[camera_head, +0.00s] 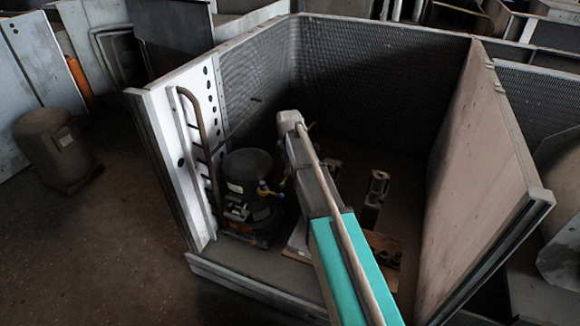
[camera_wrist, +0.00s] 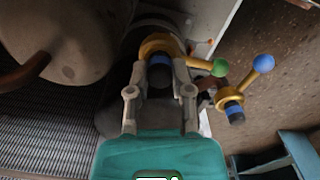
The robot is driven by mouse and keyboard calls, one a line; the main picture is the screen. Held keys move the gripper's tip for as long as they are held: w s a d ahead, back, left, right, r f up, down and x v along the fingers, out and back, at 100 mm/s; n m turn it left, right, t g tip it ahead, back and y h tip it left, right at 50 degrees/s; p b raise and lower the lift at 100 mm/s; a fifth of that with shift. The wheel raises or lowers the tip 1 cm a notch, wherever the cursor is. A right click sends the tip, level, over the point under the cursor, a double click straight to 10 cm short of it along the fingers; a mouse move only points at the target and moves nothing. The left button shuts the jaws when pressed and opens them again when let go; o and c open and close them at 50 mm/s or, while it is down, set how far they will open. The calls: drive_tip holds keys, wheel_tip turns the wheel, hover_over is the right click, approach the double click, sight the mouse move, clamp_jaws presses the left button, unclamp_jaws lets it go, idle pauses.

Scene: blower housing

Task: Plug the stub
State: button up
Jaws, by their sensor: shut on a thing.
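My gripper (camera_wrist: 160,92) shows in the wrist view, its two grey fingers shut on a dark round piece, the plug (camera_wrist: 161,84). The far end of the plug meets or overlaps a blue band (camera_wrist: 159,60) inside a brass-coloured ring, the stub (camera_wrist: 157,44). I cannot tell whether the plug is inside the stub or only in front of it. A brass lever with a green ball (camera_wrist: 220,67) extends right from the ring. In the head view my arm hides most of the gripper; small yellow and blue fittings (camera_head: 265,189) show beside it.
A second brass fitting with a blue ball (camera_wrist: 264,63) stands close right of my gripper. A dark compressor (camera_head: 248,172) stands left of my arm. Mesh and sheet-metal walls (camera_head: 480,150) enclose the housing. A perforated white panel with a pipe (camera_head: 190,130) stands at its left.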

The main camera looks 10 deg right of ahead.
drive_tip(key=o, duration=0.9)
drive_tip(key=o, duration=0.4)
drive_tip(key=shift+o, duration=0.2)
drive_tip(key=shift+r, duration=0.15)
drive_tip(key=shift+r+p, duration=3.35)
drive_tip(key=shift+p, duration=0.15)
